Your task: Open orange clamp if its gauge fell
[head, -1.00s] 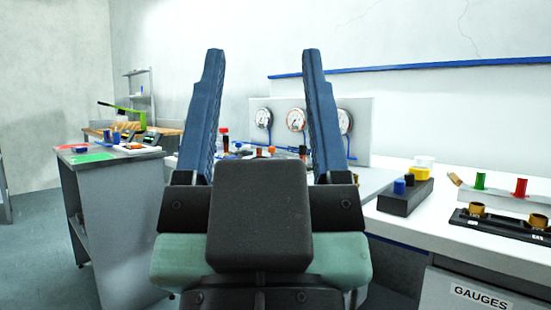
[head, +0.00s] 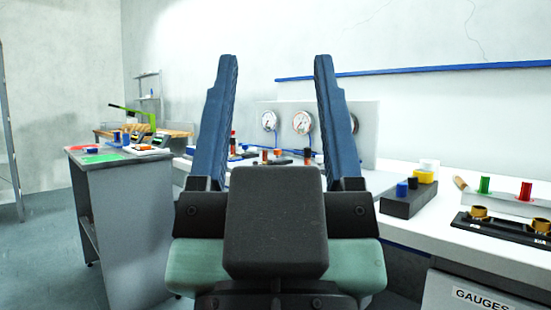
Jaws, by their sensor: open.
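My gripper (head: 274,75) is open and empty, raised in the middle of the head view with its two blue fingers wide apart. Behind it, on a grey panel (head: 367,125), two round gauges show: a left gauge (head: 269,121) and a middle gauge (head: 303,122). A third gauge is almost wholly hidden by the right finger. The needles are too small to read surely. Blue tubing runs down from the gauges to small orange-brown parts (head: 277,152) on the bench. I cannot tell whether any of these is the orange clamp; my gripper hides part of that area.
A white bench (head: 400,223) runs along the wall. A grey side table (head: 125,200) stands at left, with open floor beyond.

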